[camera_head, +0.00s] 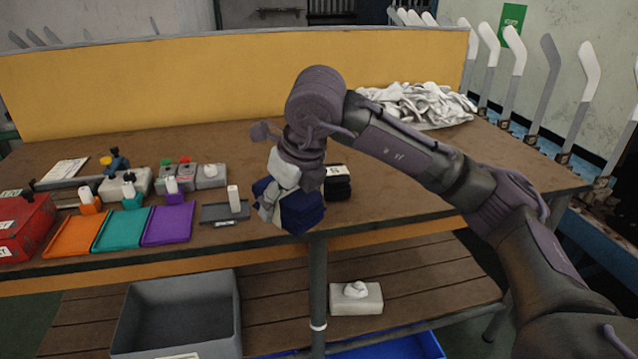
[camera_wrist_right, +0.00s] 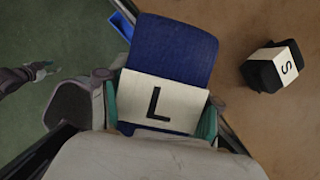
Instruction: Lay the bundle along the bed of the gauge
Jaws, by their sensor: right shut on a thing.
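My right gripper (camera_wrist_right: 160,104) is shut on a navy bundle (camera_wrist_right: 172,48) with a white band marked L, one finger on each side of the band. In the head view the bundle (camera_head: 301,213) hangs at the table's front edge, below my right gripper (camera_head: 284,185), which partly hides it. A flat grey piece with a white upright block, probably the gauge (camera_head: 213,212), lies just left of the bundle, apart from it. Its bed looks empty. At the left of the wrist view is what looks like my left gripper (camera_wrist_right: 38,72), small and unclear.
A black bundle marked S (camera_head: 338,184) sits right of the held one. Orange (camera_head: 72,236), teal (camera_head: 121,229) and purple (camera_head: 167,225) trays lie to the left, beside a red box (camera_head: 25,228). White fabric (camera_head: 420,104) is heaped at the back right. The table's right side is clear.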

